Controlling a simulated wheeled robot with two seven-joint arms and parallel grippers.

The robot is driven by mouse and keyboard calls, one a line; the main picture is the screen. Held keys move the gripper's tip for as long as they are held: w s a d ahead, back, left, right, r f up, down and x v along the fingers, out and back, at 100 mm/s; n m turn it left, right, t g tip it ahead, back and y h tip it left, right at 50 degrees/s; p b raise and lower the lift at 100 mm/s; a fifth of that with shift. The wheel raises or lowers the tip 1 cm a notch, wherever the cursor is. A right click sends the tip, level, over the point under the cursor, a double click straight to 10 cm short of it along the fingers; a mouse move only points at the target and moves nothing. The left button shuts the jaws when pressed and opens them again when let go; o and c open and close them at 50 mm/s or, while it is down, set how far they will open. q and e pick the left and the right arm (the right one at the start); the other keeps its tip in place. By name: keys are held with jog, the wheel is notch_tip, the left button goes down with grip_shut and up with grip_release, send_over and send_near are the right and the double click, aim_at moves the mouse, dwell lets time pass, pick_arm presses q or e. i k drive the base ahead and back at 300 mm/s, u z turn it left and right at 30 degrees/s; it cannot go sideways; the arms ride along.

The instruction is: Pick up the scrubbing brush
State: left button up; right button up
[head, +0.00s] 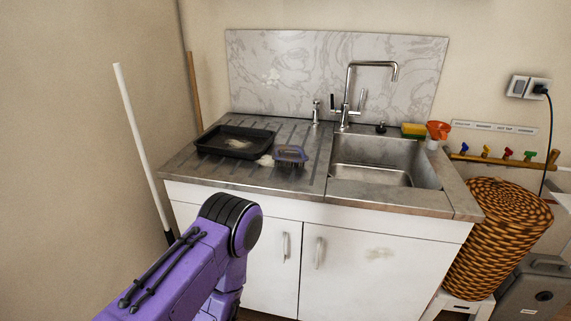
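The scrubbing brush (290,154) lies on the metal draining board (240,182), left of the sink. It has a purple-grey handle loop and dark bristles. It is small in the head view, so fine detail is unclear. A purple arm of mine comes in from the lower left and bends below the counter's front edge. Its gripper is not visible, and no other gripper shows. Nothing is touching the brush from my side.
The sink (371,174), tap (347,95), sponge (413,130) and orange-topped bottle (437,131) are to the right. A wicker basket (496,240) stands right of the cabinet. A white pole (142,150) leans at left.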

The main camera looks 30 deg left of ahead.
aim_at(301, 157)
jog(key=z, duration=1.2)
jog(key=i, duration=1.15)
jog(key=u, duration=2.15)
